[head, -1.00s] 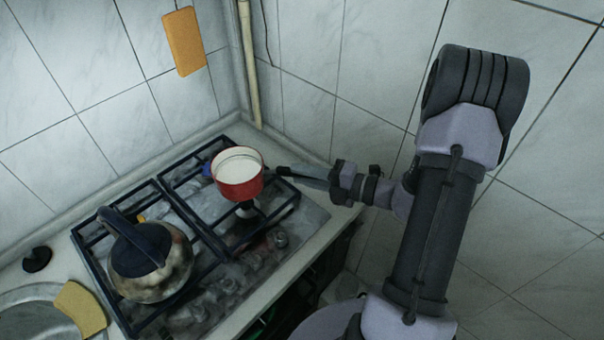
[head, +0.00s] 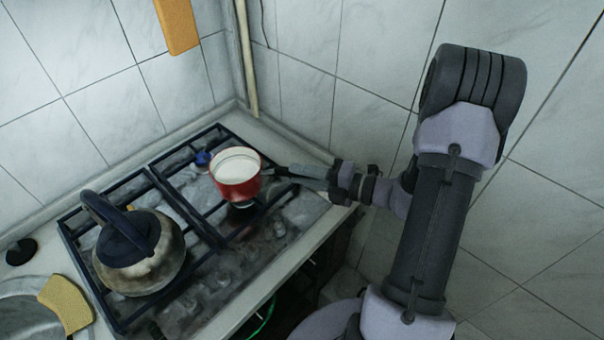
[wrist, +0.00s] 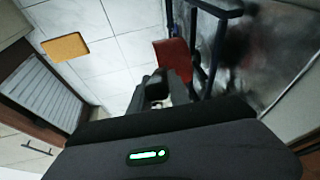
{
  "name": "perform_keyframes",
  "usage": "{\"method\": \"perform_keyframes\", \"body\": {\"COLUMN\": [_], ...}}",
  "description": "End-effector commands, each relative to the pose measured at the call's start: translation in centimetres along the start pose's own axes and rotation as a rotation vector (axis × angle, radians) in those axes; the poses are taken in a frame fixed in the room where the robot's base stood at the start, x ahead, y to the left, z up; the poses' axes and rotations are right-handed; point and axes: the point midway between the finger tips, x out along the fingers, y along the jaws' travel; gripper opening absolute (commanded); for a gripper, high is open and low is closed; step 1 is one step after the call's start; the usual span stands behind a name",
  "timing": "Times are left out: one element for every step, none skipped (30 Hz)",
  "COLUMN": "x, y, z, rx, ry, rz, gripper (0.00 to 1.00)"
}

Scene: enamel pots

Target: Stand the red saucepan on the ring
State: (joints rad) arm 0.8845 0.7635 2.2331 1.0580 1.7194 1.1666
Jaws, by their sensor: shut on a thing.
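The red saucepan (head: 238,183), white inside, is upright over the right part of the stove's black grate (head: 185,213). A small gap seems to show beneath it; I cannot tell for sure whether it touches the grate. My gripper (head: 300,174) comes from the right and is shut on its dark handle. In the wrist view, part of the red pan wall (wrist: 174,60) shows beyond my gripper (wrist: 158,90). A burner ring (head: 240,204) shows partly below the pan, which hides most of it.
A worn kettle (head: 140,265) with a dark handle stands on the left of the stove. A small blue thing (head: 203,158) lies behind the saucepan. A yellow sponge (head: 66,303) is by the sink at lower left. Tiled walls close off the back and right.

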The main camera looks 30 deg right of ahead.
Motion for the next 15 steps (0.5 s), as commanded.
{"method": "perform_keyframes", "body": {"x": [0.00, 0.00, 0.01, 0.01, 0.02, 0.03, 0.04, 0.04, 0.05, 0.06, 0.07, 0.08, 0.09, 0.10, 0.11], "y": [0.07, 0.05, 0.01, -0.04, -0.09, -0.16, -0.22, -0.28, -0.35, -0.41, -0.47, -0.54, -0.60, -0.65, -0.72], "z": [0.04, 0.04, 0.04, 0.04, 0.04, 0.04, 0.04, 0.03, 0.03, 0.03, 0.03, 0.03, 0.02, 0.02, 0.02], "rx": [0.001, 0.001, 0.001, 0.001, 0.001, 0.001, 0.001, 0.001, 0.001, 0.001, 0.001, 0.001, 0.001, 0.001, 0.001], "ry": [-0.001, -0.001, -0.001, -0.001, -0.001, -0.001, -0.001, -0.001, -0.001, -0.001, -0.001, -0.001, -0.001, -0.001, -0.001], "rz": [0.002, 0.002, 0.002, 0.002, 0.002, 0.002, 0.002, 0.002, 0.002, 0.002, 0.002, 0.002, 0.002, 0.002, 0.002], "gripper": [0.00, 0.00, 0.00, 0.00, 0.00, 0.00, 0.00, 0.00, 0.00, 0.00, 0.00, 0.00, 0.00, 0.00, 0.00]}}
